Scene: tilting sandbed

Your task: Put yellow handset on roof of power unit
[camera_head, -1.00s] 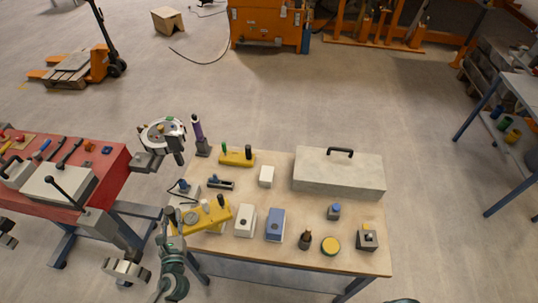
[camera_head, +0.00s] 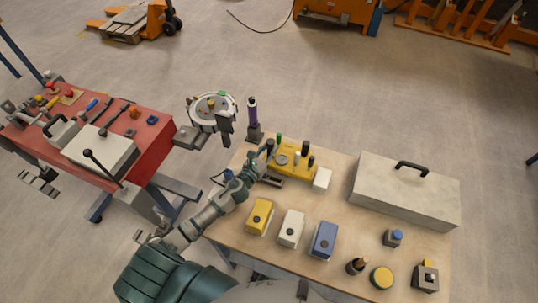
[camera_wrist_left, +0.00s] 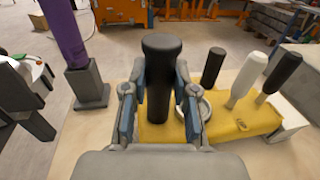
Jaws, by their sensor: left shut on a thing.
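A yellow handset (camera_head: 290,168) with a grey disc and upright white and black sticks is at the back left of the wooden table. My left gripper (camera_head: 266,156) is at its left end. In the left wrist view, my left gripper's fingers (camera_wrist_left: 160,112) close on both sides of a thick black post (camera_wrist_left: 162,75) rising from the yellow body (camera_wrist_left: 225,122). I cannot tell whether the handset touches the table. A large pale grey box (camera_head: 400,190) with a flat top and black handle, perhaps the power unit, stands at the right. My right gripper is not in view.
Yellow (camera_head: 260,216), white (camera_head: 292,229) and blue (camera_head: 325,241) boxes line the table's front. A small white block (camera_head: 322,179) is beside the handset. A purple-handled post (camera_head: 253,115) stands behind it. The middle of the table is bare.

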